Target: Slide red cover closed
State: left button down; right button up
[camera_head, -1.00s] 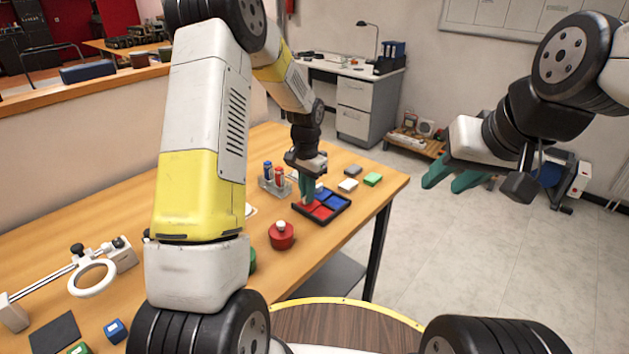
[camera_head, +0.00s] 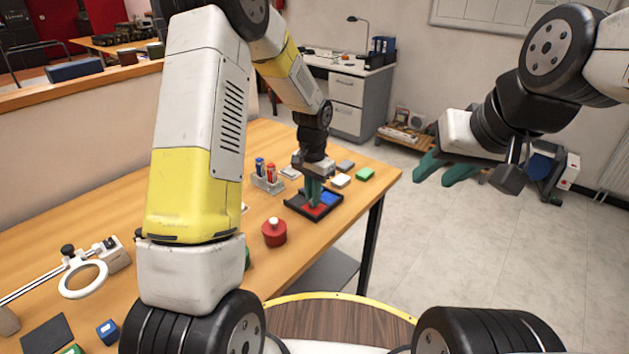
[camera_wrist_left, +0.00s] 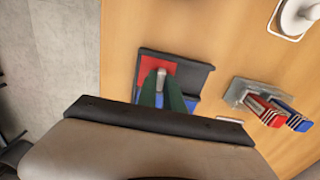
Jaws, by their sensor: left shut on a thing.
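A black tray (camera_head: 292,206) with a red cover (camera_head: 316,210) and a blue part (camera_head: 329,199) lies near the table's far right end. My left gripper (camera_head: 314,203) points down over it, shut on the red cover's small grey handle. In the left wrist view the red cover (camera_wrist_left: 149,68) lies at one side of the tray (camera_wrist_left: 197,68), with bare black tray beside it. The green fingers (camera_wrist_left: 162,85) hide part of the cover and the blue. My right gripper (camera_head: 448,172) is open and empty, in the air right of the table.
The table edge is close on the right.

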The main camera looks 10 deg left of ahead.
pick_arm(q)
jog(key=shift+s+d, duration=0.1)
jog(key=shift+d, duration=0.05)
jog(key=c, duration=1.5)
grip_release()
jog(key=shift+o, duration=0.2)
jog(key=shift+r, duration=3.95)
jog(key=shift+r, duration=0.1)
jog(key=s+a+r+n+t+h, duration=0.1)
jog(key=s+a+r+n+t, duration=0.25)
jog(key=s+r, duration=0.85)
jog(key=s+a+r+n+t, duration=0.1)
jog(key=s+r, duration=0.1)
jog(key=s, duration=0.4)
jog(key=s+a+r+n+t+h, duration=0.1)
jog(key=s+r, duration=0.2)
jog(key=s, duration=0.3)
jog(key=shift+a+r+t, duration=0.2)
jog(key=shift+a+t, duration=0.15)
jog(key=shift+a, duration=0.05)
